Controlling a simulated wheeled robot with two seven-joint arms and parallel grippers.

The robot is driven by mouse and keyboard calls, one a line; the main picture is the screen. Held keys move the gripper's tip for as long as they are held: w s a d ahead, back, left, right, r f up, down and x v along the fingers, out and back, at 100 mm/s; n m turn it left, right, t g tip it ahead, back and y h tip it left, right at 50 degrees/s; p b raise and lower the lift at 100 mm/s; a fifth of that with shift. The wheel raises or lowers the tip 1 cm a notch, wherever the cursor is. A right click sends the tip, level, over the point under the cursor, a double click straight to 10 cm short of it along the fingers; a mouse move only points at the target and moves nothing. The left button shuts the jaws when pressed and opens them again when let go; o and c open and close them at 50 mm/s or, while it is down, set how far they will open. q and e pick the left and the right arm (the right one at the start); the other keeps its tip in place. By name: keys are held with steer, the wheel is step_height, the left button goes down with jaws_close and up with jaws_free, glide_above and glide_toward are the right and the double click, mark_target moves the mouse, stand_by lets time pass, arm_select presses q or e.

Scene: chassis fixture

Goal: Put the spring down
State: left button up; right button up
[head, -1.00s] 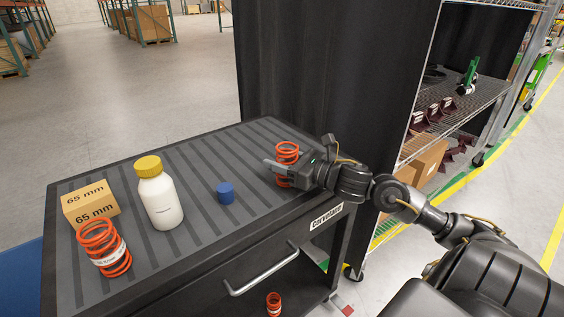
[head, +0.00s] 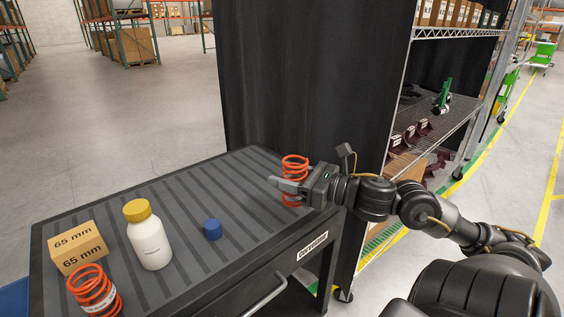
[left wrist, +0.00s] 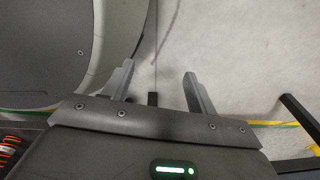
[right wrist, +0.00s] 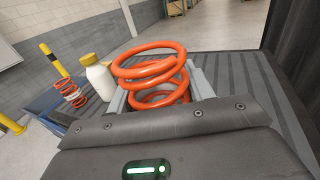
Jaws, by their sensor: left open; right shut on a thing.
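An orange coil spring (head: 294,164) is upright at the right end of the ribbed cart top in the head view. My right gripper (head: 291,185) is shut on this spring, with its fingers across the coils. In the right wrist view the spring (right wrist: 152,70) stands between the fingers of the right gripper (right wrist: 160,95). I cannot tell whether its lower end touches the cart top. My left gripper (left wrist: 160,78) is open and empty in the left wrist view, over the floor. It is not in the head view.
The cart top (head: 215,185) also bears a second orange spring (head: 92,292) with a white label, a "65 mm" box (head: 78,248), a white bottle (head: 150,243) with a yellow cap and a blue cylinder (head: 212,229). A wire shelf (head: 440,125) stands to the right. The cart's middle is mostly clear.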

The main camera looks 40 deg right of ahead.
mark_target(302, 173)
steer(key=s+r+p, duration=0.1)
steer(key=p, duration=0.1)
steer(key=s+r+p, duration=0.1)
steer(key=s+p, duration=0.1)
steer(key=p, duration=0.1)
steer(key=s+p, duration=0.2)
steer(key=shift+r+p, duration=0.35)
steer(key=shift+r, duration=0.05)
arm_select(q)
steer(key=s+r, duration=0.5)
steer(key=r, duration=0.2)
steer(key=shift+s+d+r+p, duration=0.15)
steer(key=shift+s+d+p, duration=0.25)
steer(key=shift+d+p, duration=0.05)
arm_select(e)
steer(key=shift+s, duration=0.35)
